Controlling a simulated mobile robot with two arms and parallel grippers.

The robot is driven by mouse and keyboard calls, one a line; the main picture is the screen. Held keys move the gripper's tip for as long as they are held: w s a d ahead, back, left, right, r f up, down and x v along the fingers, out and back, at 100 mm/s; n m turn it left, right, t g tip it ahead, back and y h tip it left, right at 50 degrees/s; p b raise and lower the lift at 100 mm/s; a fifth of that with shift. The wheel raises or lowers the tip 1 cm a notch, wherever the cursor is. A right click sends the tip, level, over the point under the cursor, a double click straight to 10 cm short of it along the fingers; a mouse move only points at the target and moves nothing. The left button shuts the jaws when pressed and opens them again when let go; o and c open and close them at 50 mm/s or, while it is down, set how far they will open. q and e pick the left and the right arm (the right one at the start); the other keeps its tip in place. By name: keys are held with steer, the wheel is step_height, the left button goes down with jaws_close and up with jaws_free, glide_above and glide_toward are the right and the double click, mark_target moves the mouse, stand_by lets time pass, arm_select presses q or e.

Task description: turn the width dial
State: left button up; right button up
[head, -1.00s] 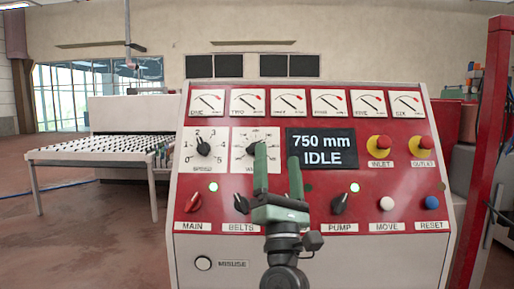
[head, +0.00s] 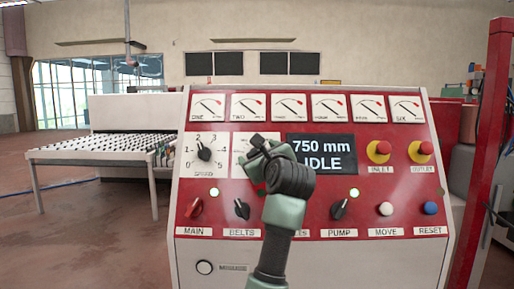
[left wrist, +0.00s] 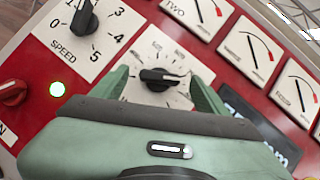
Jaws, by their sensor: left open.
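The width dial is a black knob on a white square plate. In the left wrist view, the width dial knob (left wrist: 158,77) lies between my two open green fingers, with its white pointer turned to the right. In the head view, its plate (head: 238,166) is mostly hidden behind my left gripper (head: 260,150). My left gripper also shows in the left wrist view (left wrist: 163,88), open, a finger on each side of the dial. I cannot tell whether the fingers touch the knob. The display (head: 322,154) reads 750 mm IDLE. My right gripper is not in view.
The speed dial (head: 204,149) is left of the width dial. Gauges (head: 248,107) run above. Switches such as belts (head: 241,208) and pump (head: 339,208) are below. Yellow-red stop buttons (head: 379,151) are at right. A roller table (head: 95,151) stands at far left.

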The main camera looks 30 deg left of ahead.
arm_select(q)
steer(key=shift+x, duration=0.8)
steer(key=c, duration=1.4)
steer(key=shift+d+n+g, duration=0.1)
steer(key=shift+n+g, duration=0.2)
steer(key=shift+n, duration=0.1)
